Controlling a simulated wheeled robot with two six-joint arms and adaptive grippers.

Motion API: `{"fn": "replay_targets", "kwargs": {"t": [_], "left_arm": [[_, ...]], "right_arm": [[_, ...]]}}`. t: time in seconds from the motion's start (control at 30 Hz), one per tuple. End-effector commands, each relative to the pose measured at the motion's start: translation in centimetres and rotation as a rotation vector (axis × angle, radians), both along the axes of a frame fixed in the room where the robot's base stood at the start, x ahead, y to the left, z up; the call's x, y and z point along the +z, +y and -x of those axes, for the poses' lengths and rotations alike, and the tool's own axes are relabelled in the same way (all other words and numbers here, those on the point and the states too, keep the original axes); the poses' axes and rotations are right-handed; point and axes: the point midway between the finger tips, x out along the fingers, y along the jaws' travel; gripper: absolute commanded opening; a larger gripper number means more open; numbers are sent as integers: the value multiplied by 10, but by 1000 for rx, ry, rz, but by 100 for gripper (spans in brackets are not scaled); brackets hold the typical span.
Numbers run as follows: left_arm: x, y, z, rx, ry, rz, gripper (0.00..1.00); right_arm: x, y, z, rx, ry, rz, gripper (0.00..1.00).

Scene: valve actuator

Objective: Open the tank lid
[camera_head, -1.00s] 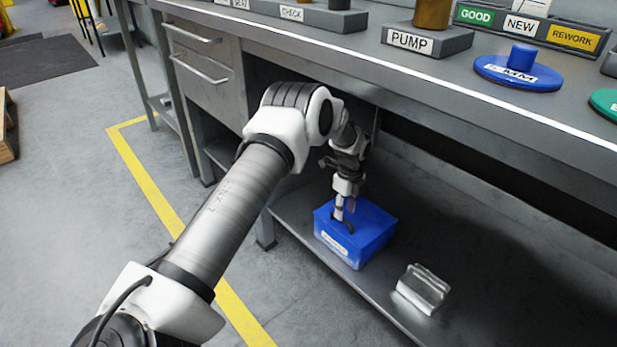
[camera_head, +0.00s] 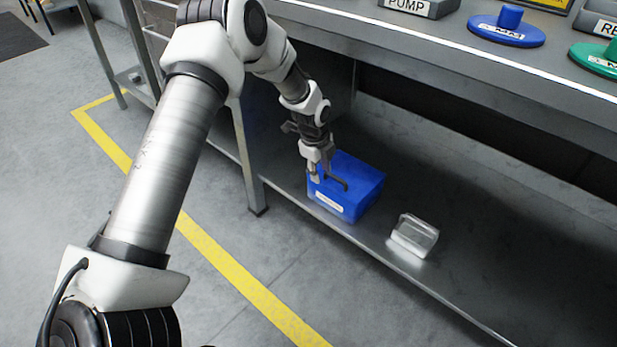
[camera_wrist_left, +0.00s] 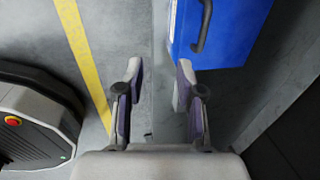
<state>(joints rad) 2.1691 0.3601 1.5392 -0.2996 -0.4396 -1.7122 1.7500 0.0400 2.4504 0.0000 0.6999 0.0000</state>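The blue box (camera_head: 355,200), which I take for the tank, stands on the lower shelf under the workbench. It has a white label on its front and a dark handle (camera_head: 338,184) on top. I cannot tell whether its lid is separate. My left gripper (camera_head: 317,173) is at the box's left front edge, beside the handle. In the left wrist view, my left gripper (camera_wrist_left: 155,105) is open with nothing between its fingers. There, the blue box (camera_wrist_left: 235,35) and its dark handle (camera_wrist_left: 206,30) lie beyond the right finger. My right gripper is not in view.
The bench top (camera_head: 440,45) overhangs the shelf, and a bench leg (camera_head: 247,160) stands to the left. A yellow floor line (camera_head: 235,270) crosses the open floor in front.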

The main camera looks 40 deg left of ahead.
Motion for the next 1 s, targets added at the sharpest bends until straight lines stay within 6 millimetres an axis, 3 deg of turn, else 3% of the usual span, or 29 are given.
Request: {"fn": "replay_targets", "kwargs": {"t": [0.6, 0.67, 0.73, 0.77, 0.87, 1.0], "left_arm": [[-1, 0, 1, -1, 3, 0, 37], [-7, 0, 3, -1, 13, 0, 37], [-26, -6, 12, -15, 51, -9, 37], [-38, -11, 19, -28, 78, -15, 37], [-83, -36, 68, -72, 213, -14, 37], [-148, -84, 170, -16, 379, 15, 37]], "right_arm": [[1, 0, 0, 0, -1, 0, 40], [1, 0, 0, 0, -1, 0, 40], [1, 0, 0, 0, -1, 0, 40], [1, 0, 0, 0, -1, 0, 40], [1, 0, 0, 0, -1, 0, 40], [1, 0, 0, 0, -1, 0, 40]]}}
